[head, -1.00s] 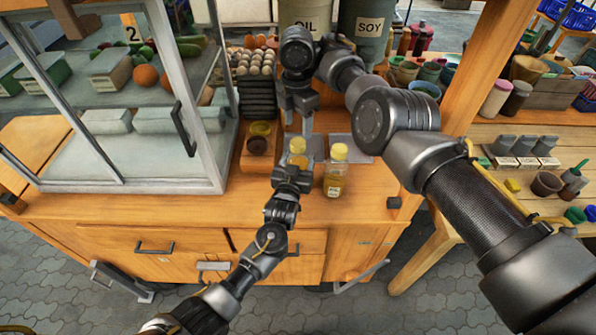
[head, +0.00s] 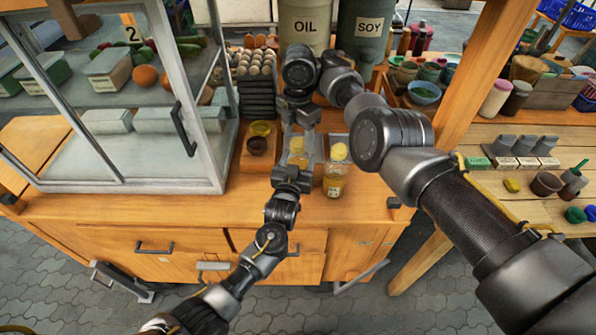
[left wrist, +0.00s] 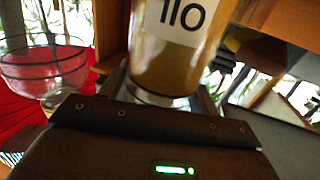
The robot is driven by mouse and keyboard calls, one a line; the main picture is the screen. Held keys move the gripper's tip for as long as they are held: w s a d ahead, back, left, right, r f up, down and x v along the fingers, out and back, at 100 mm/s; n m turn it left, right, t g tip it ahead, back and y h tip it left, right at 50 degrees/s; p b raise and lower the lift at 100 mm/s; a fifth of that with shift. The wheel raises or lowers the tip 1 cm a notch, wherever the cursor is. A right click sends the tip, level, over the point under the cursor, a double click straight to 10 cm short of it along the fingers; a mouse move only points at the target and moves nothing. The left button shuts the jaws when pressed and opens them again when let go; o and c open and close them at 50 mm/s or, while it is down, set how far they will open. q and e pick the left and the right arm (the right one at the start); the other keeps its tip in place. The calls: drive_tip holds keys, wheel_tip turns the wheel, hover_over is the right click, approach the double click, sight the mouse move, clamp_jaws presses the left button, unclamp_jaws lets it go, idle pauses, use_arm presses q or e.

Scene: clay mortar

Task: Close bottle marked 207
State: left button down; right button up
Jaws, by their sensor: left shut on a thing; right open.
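My left gripper (head: 298,170) is shut on a clear bottle with yellowish contents (head: 297,160), just above the counter's front part. In the left wrist view this bottle (left wrist: 165,65) fills the top and its label reads 110. My right gripper (head: 298,133) is open, pointing down right over the held bottle, with its fingers either side of the bottle's top. I cannot tell whether a lid sits on it. A second bottle with a pale yellow cap (head: 337,152) stands upright to the right; its label is too small to read.
A glass display case (head: 120,150) stands at the left. OIL (head: 304,28) and SOY (head: 367,32) containers stand at the back. The counter front (head: 240,205) is clear.

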drive_tip(key=shift+f, duration=1.15)
drive_tip(key=c, duration=1)
drive_tip(key=m, duration=0.3)
drive_tip(key=o, duration=1.1)
drive_tip(key=shift+c, duration=0.2)
